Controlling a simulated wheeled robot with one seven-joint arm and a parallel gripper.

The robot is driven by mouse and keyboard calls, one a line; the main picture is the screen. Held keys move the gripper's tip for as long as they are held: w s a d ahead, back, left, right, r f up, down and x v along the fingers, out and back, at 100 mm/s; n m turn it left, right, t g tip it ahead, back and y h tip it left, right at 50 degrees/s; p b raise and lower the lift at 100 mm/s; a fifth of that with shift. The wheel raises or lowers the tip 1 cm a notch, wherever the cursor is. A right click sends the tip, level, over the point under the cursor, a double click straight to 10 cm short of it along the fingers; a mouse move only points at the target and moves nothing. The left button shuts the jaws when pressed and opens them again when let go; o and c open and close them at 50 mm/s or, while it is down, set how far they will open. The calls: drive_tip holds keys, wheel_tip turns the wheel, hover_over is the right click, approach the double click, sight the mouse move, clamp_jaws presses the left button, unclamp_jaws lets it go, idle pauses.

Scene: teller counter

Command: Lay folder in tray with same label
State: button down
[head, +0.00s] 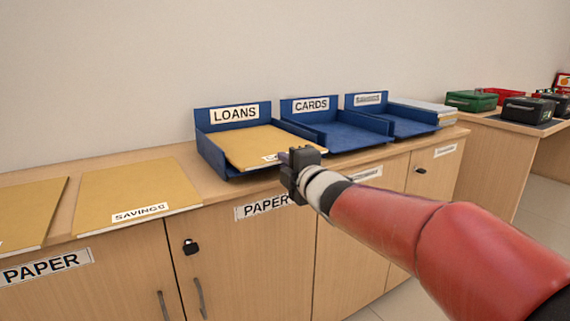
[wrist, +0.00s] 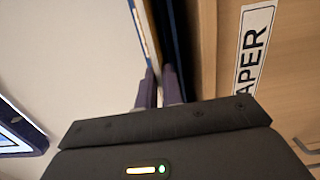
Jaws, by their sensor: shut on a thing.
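A tan folder (head: 255,143) lies inside the blue tray labelled LOANS (head: 207,153), appearing nearly flat within its walls. A white label shows at its front edge, but my gripper hides most of its text. My gripper (head: 289,158) is at the tray's open front, shut on the folder's front edge. In the wrist view, my gripper's fingers (wrist: 160,92) are close together on the thin edge of the folder (wrist: 145,35). The blue CARDS tray (head: 350,136) is empty. A third blue tray (head: 405,124) is also empty; its label is too small to read.
A folder labelled SAVINGS (head: 135,183) and another folder (head: 28,212) lie on the counter (head: 200,181) at the left. A stack of papers (head: 425,106) stands right of the trays. Green (head: 472,100) and dark (head: 527,110) boxes stand on the right desk.

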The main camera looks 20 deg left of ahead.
drive_tip(key=s+d+r+p, duration=0.4)
drive_tip(key=s+d+r, duration=0.2)
drive_tip(key=s+d, duration=0.4)
idle(0.6)
